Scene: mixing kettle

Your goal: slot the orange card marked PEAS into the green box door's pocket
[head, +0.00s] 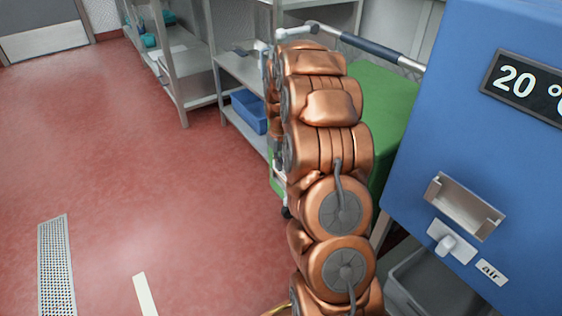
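The orange card marked PEAS does not show in the head view. A green boxy thing (385,98) stands behind my arm, partly hidden by it. I cannot tell whether it is the green box, and no door or pocket shows on it. My copper-coloured arm links rise through the middle of the view. My gripper is not in view, so I cannot see what it holds.
A grey bin (425,285) is below. Shelving (190,85) holds a blue crate (250,112). Red floor (130,170) at left is mostly clear.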

